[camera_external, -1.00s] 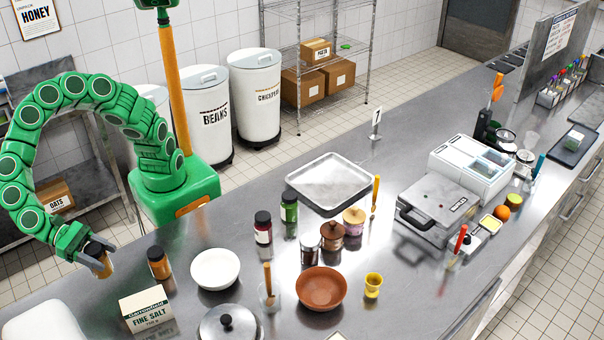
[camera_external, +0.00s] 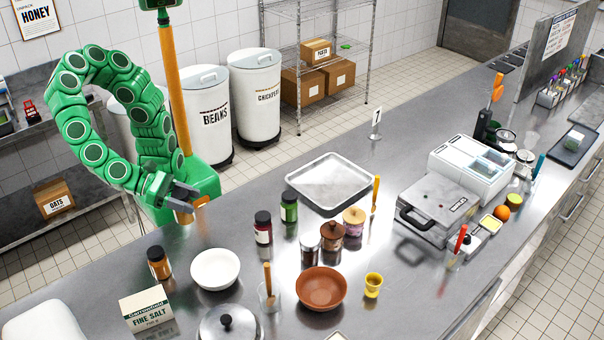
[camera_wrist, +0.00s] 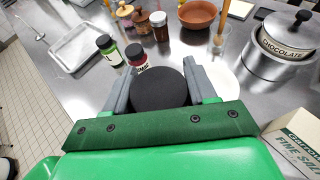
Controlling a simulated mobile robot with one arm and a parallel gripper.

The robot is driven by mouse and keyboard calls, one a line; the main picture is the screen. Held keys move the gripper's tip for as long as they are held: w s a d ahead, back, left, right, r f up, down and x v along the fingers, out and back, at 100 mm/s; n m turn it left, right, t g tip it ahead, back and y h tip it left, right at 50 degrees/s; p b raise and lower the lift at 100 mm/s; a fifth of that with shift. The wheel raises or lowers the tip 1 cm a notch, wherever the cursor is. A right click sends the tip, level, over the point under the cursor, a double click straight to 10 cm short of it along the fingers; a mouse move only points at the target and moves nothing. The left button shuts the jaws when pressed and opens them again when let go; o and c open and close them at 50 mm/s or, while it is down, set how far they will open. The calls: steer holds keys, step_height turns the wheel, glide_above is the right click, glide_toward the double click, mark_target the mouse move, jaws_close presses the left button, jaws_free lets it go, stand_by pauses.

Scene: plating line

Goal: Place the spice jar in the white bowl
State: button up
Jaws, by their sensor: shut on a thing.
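My gripper (camera_external: 184,198) is shut on a jar, the spice jar (camera_external: 184,216), which shows brown-orange below the fingers in the external view. In the wrist view its round black lid (camera_wrist: 160,88) sits between the two fingers; its label is hidden. The gripper holds it above the counter's back edge, near my green base. The white bowl (camera_external: 215,268) stands on the counter in front and to the right of the gripper, and looks empty. In the wrist view the bowl (camera_wrist: 222,78) is partly hidden behind the right finger.
An orange-brown jar with a black lid (camera_external: 159,263) stands left of the bowl. A salt box (camera_external: 147,310), a lidded pot (camera_external: 228,325), a glass (camera_external: 268,295) and a terracotta bowl (camera_external: 321,288) are nearby. Red (camera_external: 263,228) and green (camera_external: 289,207) jars stand to the right.

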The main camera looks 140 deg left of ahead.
steer(key=shift+w+a+f, duration=0.1)
steer(key=shift+w+f, duration=6.5)
steer(key=o, duration=1.2)
steer(key=shift+f, duration=0.1)
